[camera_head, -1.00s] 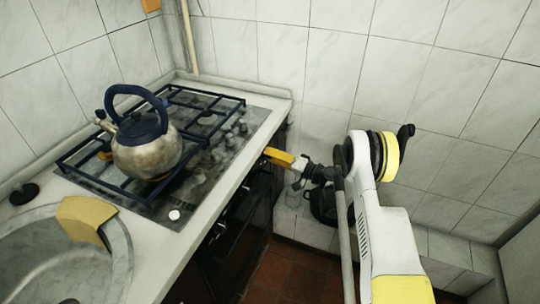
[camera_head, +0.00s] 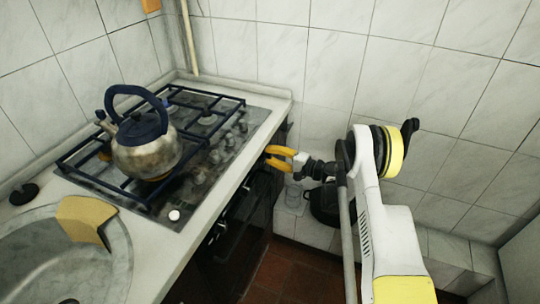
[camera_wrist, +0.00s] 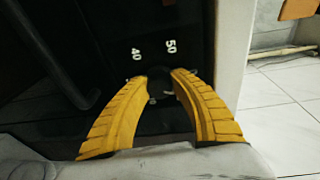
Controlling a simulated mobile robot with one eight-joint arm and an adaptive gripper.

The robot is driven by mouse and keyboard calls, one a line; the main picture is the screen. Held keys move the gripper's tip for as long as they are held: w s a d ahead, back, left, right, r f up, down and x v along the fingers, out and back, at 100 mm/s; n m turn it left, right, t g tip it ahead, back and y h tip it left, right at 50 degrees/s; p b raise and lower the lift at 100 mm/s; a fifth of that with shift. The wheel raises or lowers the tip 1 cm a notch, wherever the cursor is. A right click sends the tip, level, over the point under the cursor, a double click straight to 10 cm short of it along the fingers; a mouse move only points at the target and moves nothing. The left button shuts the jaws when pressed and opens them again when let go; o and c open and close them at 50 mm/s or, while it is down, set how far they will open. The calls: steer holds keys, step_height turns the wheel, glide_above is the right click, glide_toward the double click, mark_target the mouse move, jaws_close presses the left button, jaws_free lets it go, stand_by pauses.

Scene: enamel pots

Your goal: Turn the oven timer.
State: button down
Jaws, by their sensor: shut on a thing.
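The oven timer (camera_wrist: 159,74) is a dark knob on the black oven front panel, in the upper middle of the wrist view, with white numbers 40 and 50 printed above it. My gripper (camera_wrist: 162,82) has two yellow ribbed fingers whose tips sit on either side of the knob, shut on it. The knob is dim and partly hidden, so its pointer position cannot be read. In the head view my gripper (camera_head: 270,156) is at the oven front, just below the counter's edge; the timer itself is hidden there.
A kettle (camera_head: 146,148) with a dark blue handle stands on the gas hob (camera_head: 225,165). A sink (camera_head: 40,260) with a yellowish cloth or sponge (camera_head: 85,218) is at the lower left. A tiled wall is close behind my arm. Dark cookware (camera_head: 322,205) sits low behind my gripper.

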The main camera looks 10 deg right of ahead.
steer(key=m+g, duration=0.1)
steer(key=m, duration=0.4)
steer(key=shift+m, duration=0.4)
stand_by(0.4)
steer(key=c, duration=1)
jaws_free()
steer(key=shift+c, duration=0.2)
steer(key=v, duration=1.2)
steer(key=shift+w+r, duration=0.15)
steer(key=shift+d, duration=0.1)
